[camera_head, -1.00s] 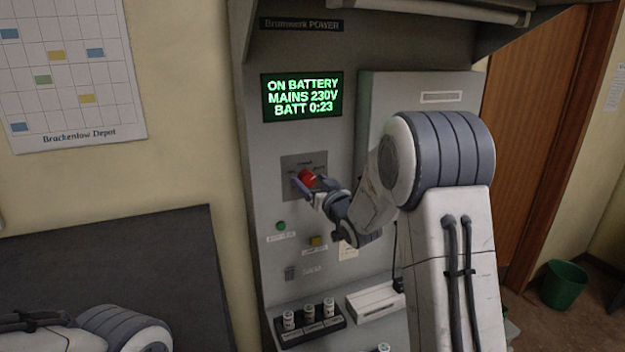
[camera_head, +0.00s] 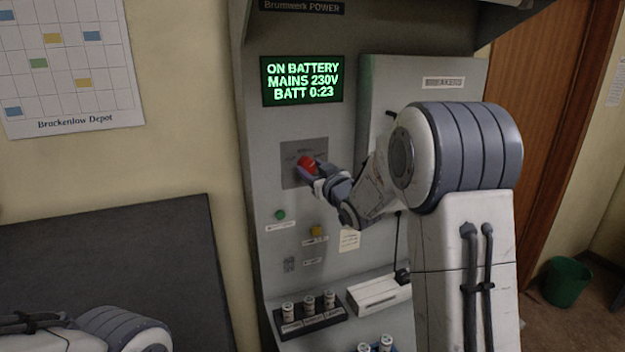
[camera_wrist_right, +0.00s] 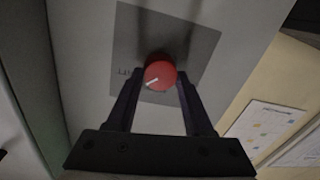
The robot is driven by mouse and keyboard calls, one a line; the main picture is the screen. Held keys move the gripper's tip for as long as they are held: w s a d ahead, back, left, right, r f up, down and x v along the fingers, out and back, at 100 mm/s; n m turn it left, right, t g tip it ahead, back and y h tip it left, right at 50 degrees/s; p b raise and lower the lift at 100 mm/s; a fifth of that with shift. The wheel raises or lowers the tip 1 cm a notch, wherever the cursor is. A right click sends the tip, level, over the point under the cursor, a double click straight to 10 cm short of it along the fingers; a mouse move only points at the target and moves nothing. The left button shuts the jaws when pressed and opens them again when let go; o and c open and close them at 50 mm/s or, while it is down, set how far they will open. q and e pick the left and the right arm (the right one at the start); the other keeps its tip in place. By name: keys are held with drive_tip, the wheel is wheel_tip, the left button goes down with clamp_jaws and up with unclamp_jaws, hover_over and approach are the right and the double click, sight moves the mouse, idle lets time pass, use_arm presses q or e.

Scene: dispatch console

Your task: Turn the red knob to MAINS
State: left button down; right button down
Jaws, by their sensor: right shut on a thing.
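The red knob (camera_head: 307,165) sits on a dark grey plate (camera_head: 290,178) on the front of the grey power cabinet. My right gripper (camera_head: 310,174) is at the knob and shut on it. In the right wrist view the red knob (camera_wrist_right: 160,75) has a white pointer line toward the lower left, with the fingers of my right gripper (camera_wrist_right: 160,88) on both sides. The plate's lettering is mostly hidden or too small to read. The green display (camera_head: 302,81) reads ON BATTERY, MAINS 230V, BATT 0:23. Of my left arm only a link shows at lower left; its gripper is out of view.
Below the knob are a green button (camera_head: 280,215) and a yellow button (camera_head: 317,231). A ledge holds a black rack (camera_head: 312,322) with several white fuse-like cylinders and a white box (camera_head: 378,294). A raised grey panel (camera_head: 420,75) stands right of the display.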

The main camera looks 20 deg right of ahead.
drive_tip(key=n+b, duration=0.1)
drive_tip(key=b, duration=0.1)
drive_tip(key=n+b, duration=0.4)
drive_tip(key=b, duration=0.1)
drive_tip(key=shift+a+f, duration=0.1)
drive_tip(key=shift+f, duration=0.15)
drive_tip(key=shift+r+n+h+b, duration=0.15)
drive_tip(key=shift+n+b, duration=0.75)
drive_tip(key=shift+n, duration=0.1)
drive_tip(key=shift+r+n+h+b, duration=0.1)
drive_tip(key=shift+n+h+b, duration=0.05)
drive_tip(key=shift+n+b, duration=0.8)
drive_tip(key=shift+c, duration=1.4)
unclamp_jaws()
drive_tip(key=shift+s, duration=0.1)
drive_tip(key=shift+s, duration=0.4)
drive_tip(key=s+b, duration=0.1)
drive_tip(key=s, duration=0.8)
drive_tip(key=shift+s+d+r, duration=0.25)
drive_tip(key=shift+d, duration=0.05)
